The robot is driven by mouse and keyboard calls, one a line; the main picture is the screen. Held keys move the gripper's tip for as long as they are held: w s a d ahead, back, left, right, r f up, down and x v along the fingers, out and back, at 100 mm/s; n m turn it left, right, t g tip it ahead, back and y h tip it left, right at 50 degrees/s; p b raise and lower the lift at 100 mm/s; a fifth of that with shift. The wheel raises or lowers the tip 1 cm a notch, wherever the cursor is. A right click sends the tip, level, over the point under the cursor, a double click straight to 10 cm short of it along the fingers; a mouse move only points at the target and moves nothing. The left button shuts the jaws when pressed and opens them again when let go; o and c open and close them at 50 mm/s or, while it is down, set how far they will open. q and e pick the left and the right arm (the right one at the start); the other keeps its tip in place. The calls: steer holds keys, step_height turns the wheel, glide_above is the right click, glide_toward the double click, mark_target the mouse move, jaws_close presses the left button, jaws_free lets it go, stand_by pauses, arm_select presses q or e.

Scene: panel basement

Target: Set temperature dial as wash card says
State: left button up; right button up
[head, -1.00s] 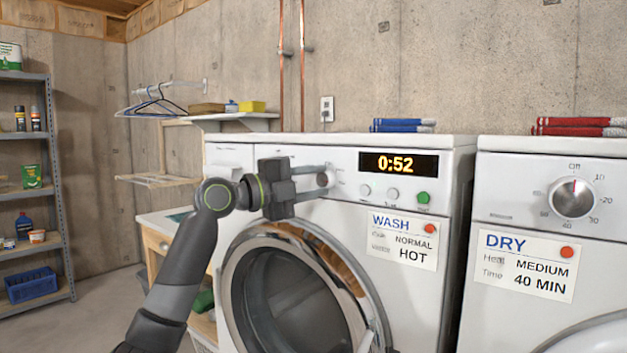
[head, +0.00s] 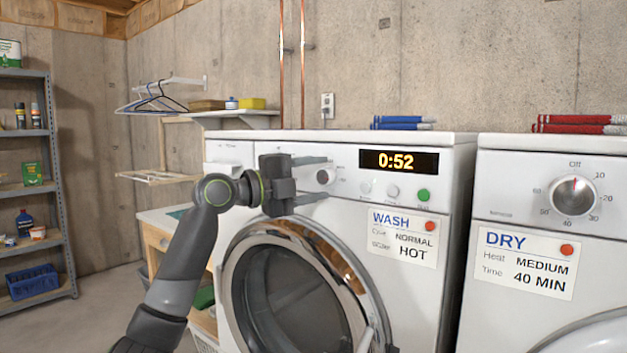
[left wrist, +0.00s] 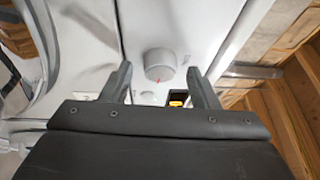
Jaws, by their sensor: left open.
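The washer's dial (head: 325,176) is a round knob on the control panel, left of the lit display. In the left wrist view the white dial (left wrist: 159,65) shows a red mark near its lower edge. My left gripper (head: 318,178) is open. Its fingers stand apart on either side of the dial, with gaps between in the wrist view, so it does not grip the dial. The dial's printed settings are too small or hidden to read. The wash card (head: 403,238) on the washer front reads NORMAL and HOT. My right gripper is out of view.
The display (head: 399,161) reads 0:52, above round buttons, one green (head: 424,195). The washer's round door (head: 300,290) is below my arm. The dryer (head: 500,205), with its own dial and DRY card, stands to the right. A wall shelf (head: 235,115) is behind the gripper.

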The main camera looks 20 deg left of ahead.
arm_select(q)
steer(key=b+v, duration=0.4)
steer(key=v, duration=1.3)
steer(key=shift+a, duration=0.2)
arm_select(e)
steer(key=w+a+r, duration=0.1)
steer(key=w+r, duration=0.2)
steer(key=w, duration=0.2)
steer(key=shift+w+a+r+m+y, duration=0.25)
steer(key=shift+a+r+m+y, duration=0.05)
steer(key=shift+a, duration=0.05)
arm_select(q)
steer(key=shift+f, duration=0.15)
